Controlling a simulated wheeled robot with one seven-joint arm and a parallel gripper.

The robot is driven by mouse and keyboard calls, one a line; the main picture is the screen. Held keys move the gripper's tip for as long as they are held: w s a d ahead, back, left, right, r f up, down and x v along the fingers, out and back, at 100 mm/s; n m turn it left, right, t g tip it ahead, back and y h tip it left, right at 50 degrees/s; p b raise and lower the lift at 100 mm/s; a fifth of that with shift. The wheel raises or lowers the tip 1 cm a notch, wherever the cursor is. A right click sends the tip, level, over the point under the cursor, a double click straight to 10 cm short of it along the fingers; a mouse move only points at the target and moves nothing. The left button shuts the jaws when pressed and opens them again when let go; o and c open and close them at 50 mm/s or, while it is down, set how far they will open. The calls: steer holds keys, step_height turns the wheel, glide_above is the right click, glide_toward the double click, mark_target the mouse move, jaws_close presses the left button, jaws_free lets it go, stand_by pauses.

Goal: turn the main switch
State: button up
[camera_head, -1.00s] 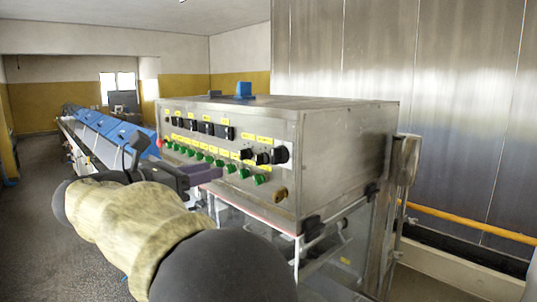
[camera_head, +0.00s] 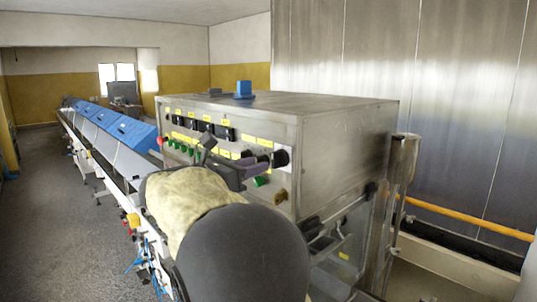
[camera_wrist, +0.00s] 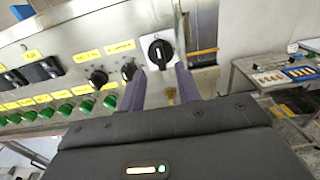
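The main switch is most likely the large black rotary knob (camera_wrist: 159,51) on a white plate at the right end of the control panel. In the head view the knob (camera_head: 281,158) is at the panel's right edge. Its white pointer mark runs roughly up and down in the wrist view. My gripper (camera_wrist: 160,70) is open and empty, with its purple fingers apart and the knob showing just beyond and between their tips. In the head view my gripper (camera_head: 262,166) is close in front of the panel; I cannot tell whether it touches the knob.
Two smaller black knobs (camera_wrist: 98,76) sit left of the switch, above a row of green buttons (camera_wrist: 64,109). A brass-coloured keylock (camera_head: 280,196) is below it. The steel cabinet (camera_head: 345,150) has a blue block (camera_head: 244,89) on top. A conveyor (camera_head: 90,150) runs back at left.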

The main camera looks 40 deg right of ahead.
mark_target(273, 159)
steer(key=d+p, duration=0.1)
steer(key=d, duration=0.3)
steer(key=shift+w+d+r, duration=0.15)
steer(key=shift+d, duration=0.05)
steer(key=shift+d+p, duration=0.4)
steer(key=shift+d, duration=0.2)
jaws_close()
